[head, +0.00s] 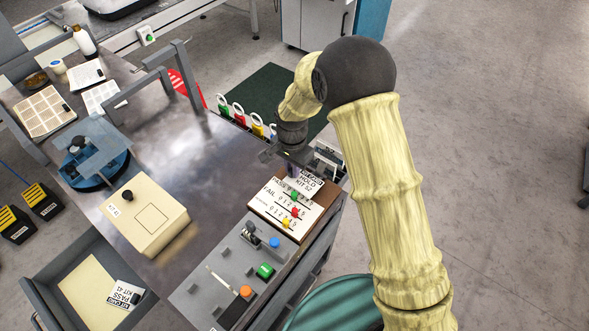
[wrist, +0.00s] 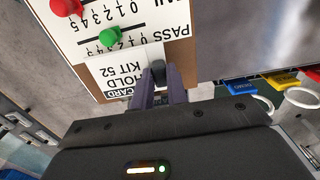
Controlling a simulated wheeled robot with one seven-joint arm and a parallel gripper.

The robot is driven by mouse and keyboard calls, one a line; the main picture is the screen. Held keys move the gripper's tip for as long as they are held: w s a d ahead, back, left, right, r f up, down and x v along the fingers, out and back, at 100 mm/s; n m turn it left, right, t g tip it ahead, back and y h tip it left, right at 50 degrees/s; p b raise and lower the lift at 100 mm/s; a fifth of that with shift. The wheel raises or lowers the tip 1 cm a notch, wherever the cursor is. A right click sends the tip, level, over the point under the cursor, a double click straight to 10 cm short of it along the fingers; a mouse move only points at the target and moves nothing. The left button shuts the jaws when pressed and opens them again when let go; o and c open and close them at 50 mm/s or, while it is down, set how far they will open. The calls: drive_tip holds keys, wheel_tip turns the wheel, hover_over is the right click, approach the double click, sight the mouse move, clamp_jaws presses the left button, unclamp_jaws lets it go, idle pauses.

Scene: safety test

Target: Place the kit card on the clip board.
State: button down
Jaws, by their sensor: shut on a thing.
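My gripper (head: 291,165) points down at the far end of the clip board. In the wrist view its fingers (wrist: 158,90) are shut on a dark tab of a white kit card (wrist: 118,70) reading HOLD, KIT 52. This card (head: 308,184) lies over the far part of the clip board, a brown board (head: 258,207) with a white PASS/FAIL sheet; the board also shows in the wrist view (wrist: 178,52). I cannot tell whether the card touches the board. Green, red and yellow pegs stand on the sheet. Another kit card (head: 118,292), PASS, KIT 41, lies in a grey tray.
A grey panel (head: 205,291) with buttons and a pen-like stick adjoins the clip board. A cream box (head: 145,222) and a blue round fixture (head: 92,165) stand left. Coloured padlock-like tags (head: 240,115) hang at the table's far edge. The table's middle is clear.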

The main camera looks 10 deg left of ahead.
drive_tip(key=shift+w+d+f, duration=0.15)
drive_tip(key=shift+f, duration=0.25)
drive_tip(key=shift+w+d+f, duration=0.1)
drive_tip(key=shift+f, duration=0.3)
drive_tip(key=shift+w, duration=0.1)
drive_tip(key=c, duration=1.4)
unclamp_jaws()
drive_tip(key=shift+w+d, duration=0.1)
drive_tip(key=shift+d, duration=0.05)
drive_tip(key=shift+c, duration=0.2)
drive_tip(key=shift+r, duration=0.2)
wheel_tip(320, 180, up, 12)
drive_tip(key=shift+s+f, duration=0.15)
drive_tip(key=shift+s, duration=0.1)
